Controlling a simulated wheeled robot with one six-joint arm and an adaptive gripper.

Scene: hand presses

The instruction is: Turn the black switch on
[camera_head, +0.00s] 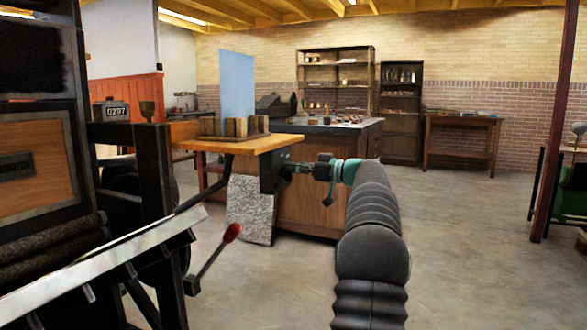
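A dark box-like part (270,174) sits under the right end of a wooden tabletop (230,143). It may carry the black switch, but no switch lever or its position can be made out. My arm in its black ribbed sleeve rises from the bottom right and ends in a green wrist. My gripper (288,170) points left, right at the dark part. They overlap in the picture, and I cannot tell whether they touch. The fingers are small and dark against it, so their opening cannot be told.
A large black hand press (150,170) fills the left side, with a red-knobbed lever (231,233) reaching right. A stone slab (250,211) leans below the tabletop. A wooden cabinet (310,205) stands behind my wrist.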

